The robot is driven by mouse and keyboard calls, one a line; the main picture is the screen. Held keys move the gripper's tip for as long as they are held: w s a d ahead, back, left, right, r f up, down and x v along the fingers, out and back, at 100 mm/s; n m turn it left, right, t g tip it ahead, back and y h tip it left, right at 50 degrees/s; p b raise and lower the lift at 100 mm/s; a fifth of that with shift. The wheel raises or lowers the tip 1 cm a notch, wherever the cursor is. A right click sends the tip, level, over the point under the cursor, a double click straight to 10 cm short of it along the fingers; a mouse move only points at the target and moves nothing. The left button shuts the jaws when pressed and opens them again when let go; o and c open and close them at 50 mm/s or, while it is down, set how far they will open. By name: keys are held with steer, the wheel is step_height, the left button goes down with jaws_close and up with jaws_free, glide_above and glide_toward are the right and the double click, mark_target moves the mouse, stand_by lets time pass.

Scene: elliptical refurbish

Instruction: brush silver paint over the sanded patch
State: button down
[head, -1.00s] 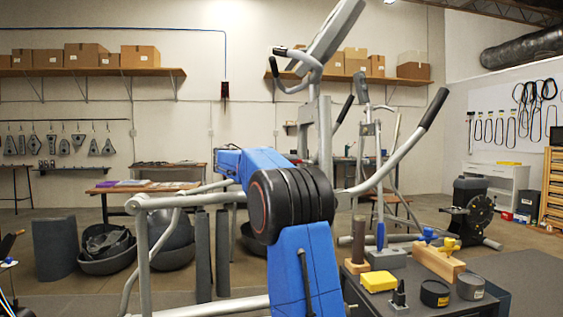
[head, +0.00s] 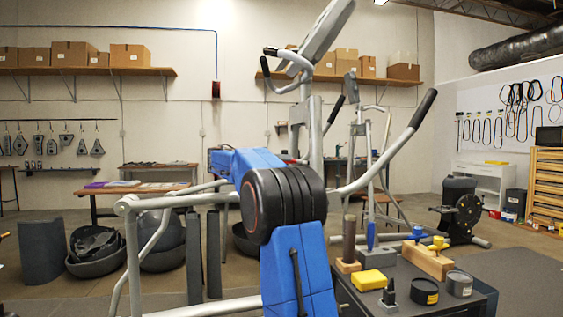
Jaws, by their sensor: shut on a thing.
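The elliptical machine (head: 128,250) has a silver-grey tube frame that stands in front of me, with upright handles and a console at the top. I cannot make out a sanded patch on its tubes. My blue arm with its black joint crosses the middle of the view and covers part of the frame. My gripper is not visible; it seems hidden beyond the arm. On a dark cart (head: 485,296) at the lower right are two small tins, a dark one (head: 425,291) and a grey-lidded one (head: 459,283). A blue-handled tool (head: 370,236) stands upright in a grey block.
The cart also carries a yellow block (head: 369,281), a small black holder (head: 389,296), a wooden cylinder (head: 349,240) and a wooden block (head: 428,261) with coloured knobs. Dark tubs (head: 95,262) stand at the left.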

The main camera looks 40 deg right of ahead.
steer(key=shift+s+d, duration=0.4)
steer(key=shift+d, duration=0.3)
stand_by(0.3)
steer(key=shift+w+d+r, duration=0.1)
steer(key=shift+w+r, duration=0.1)
steer(key=shift+r, duration=1.8)
steer(key=shift+f, duration=0.1)
steer(key=shift+s+f, duration=0.2)
steer(key=shift+f, duration=1.7)
steer(key=w+a, duration=0.3)
steer(key=a, duration=0.2)
steer(key=shift+a, duration=0.15)
steer(key=shift+w, duration=0.1)
steer(key=shift+w+a, duration=0.4)
steer(key=shift+a, duration=0.25)
steer(key=shift+w+a, duration=0.35)
steer(key=shift+a, duration=0.3)
